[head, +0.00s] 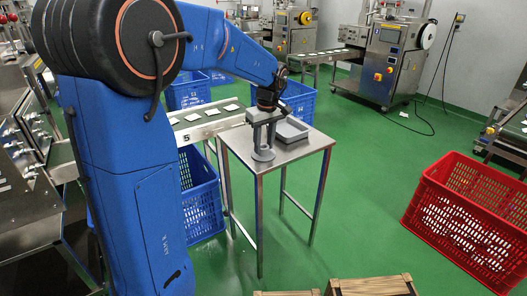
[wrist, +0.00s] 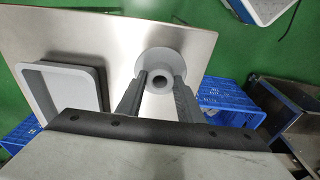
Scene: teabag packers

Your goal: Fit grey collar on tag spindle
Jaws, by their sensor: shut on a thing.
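My gripper (head: 263,146) points down over the steel table (head: 300,151), with its two fingers on either side of a small grey ring, the collar (wrist: 160,83). In the wrist view the fingertips (wrist: 160,84) are shut on this ring, and its dark hole faces the camera. A wider round grey base (wrist: 161,57), seemingly the tag spindle's, shows beyond it. The same base shows in the head view (head: 263,156) on the table, under the gripper. The spindle's post is not clearly visible. I cannot tell whether the collar is around the post or above it.
A shallow grey tray (wrist: 63,65) lies on the table beside the spindle; it also shows in the head view (head: 291,130). A conveyor with white packets (head: 195,117) runs behind the table. Blue crates (head: 201,190) stand around it. A red crate (head: 465,222) stands at right.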

